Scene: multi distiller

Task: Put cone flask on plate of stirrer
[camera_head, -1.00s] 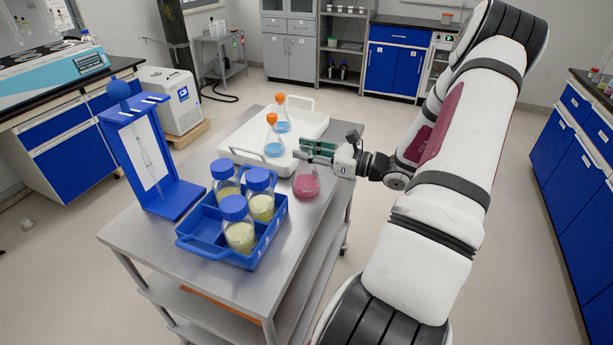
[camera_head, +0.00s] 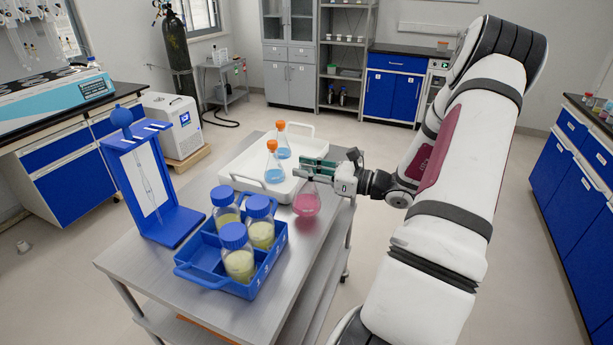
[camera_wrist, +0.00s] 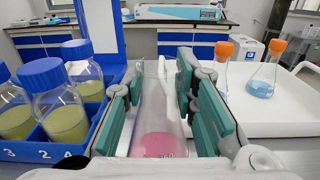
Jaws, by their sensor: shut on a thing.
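The cone flask (camera_head: 307,201) holds pink liquid. My gripper (camera_head: 316,169) is shut around its neck at the right side of the cart. The flask appears slightly raised above the cart top, but the gap is hard to judge. In the wrist view, the clear flask (camera_wrist: 158,125) lies between the green finger pads, pink liquid at the bottom. A long white and teal device (camera_head: 55,105), seemingly the stirrer, stands on the left bench, with several round plates on top. It also shows at the back of the wrist view (camera_wrist: 180,14).
The steel cart (camera_head: 185,270) carries a blue rack (camera_head: 205,270) of blue-capped bottles, a blue stand (camera_head: 165,225) and a white tray (camera_head: 235,177) with two orange-capped flasks. A white machine (camera_head: 172,125) stands beside the left bench. Floor at the right is open.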

